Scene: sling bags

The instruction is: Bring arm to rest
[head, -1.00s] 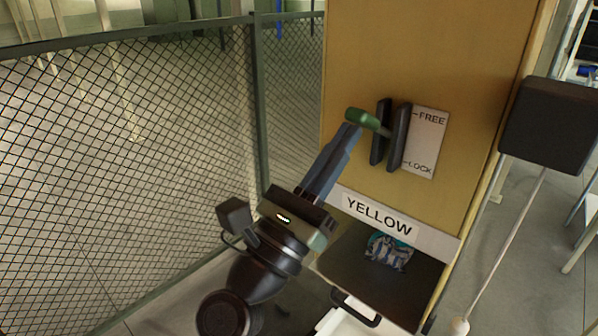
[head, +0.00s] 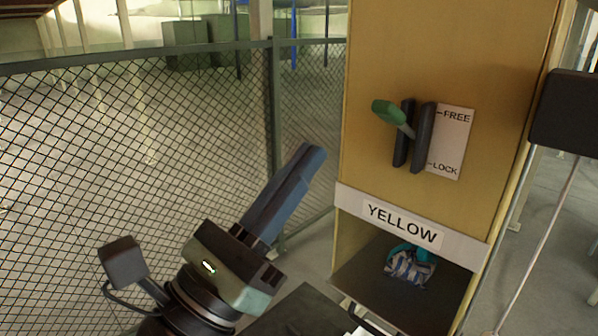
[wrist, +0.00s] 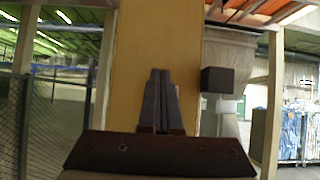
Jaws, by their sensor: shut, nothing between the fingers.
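My gripper (head: 313,153) is shut and empty in the head view, its fingers together and pointing up and to the right. It is left of the yellow cabinet (head: 420,50) and clear of it. In the wrist view my gripper (wrist: 160,75) shows shut fingers against the cabinet (wrist: 155,40) behind. A green-tipped lever (head: 388,112) in a dark slot on the cabinet points up and left, near the FREE end of the FREE/LOCK label (head: 452,143). My gripper is apart from the lever.
A wire mesh fence (head: 130,170) stands on the left. Below the YELLOW sign (head: 402,223) is an open bay with a blue and white striped bag (head: 410,267). A dark box on a pole (head: 565,112) stands at the right. Hanging bags (wrist: 287,130) show far right in the wrist view.

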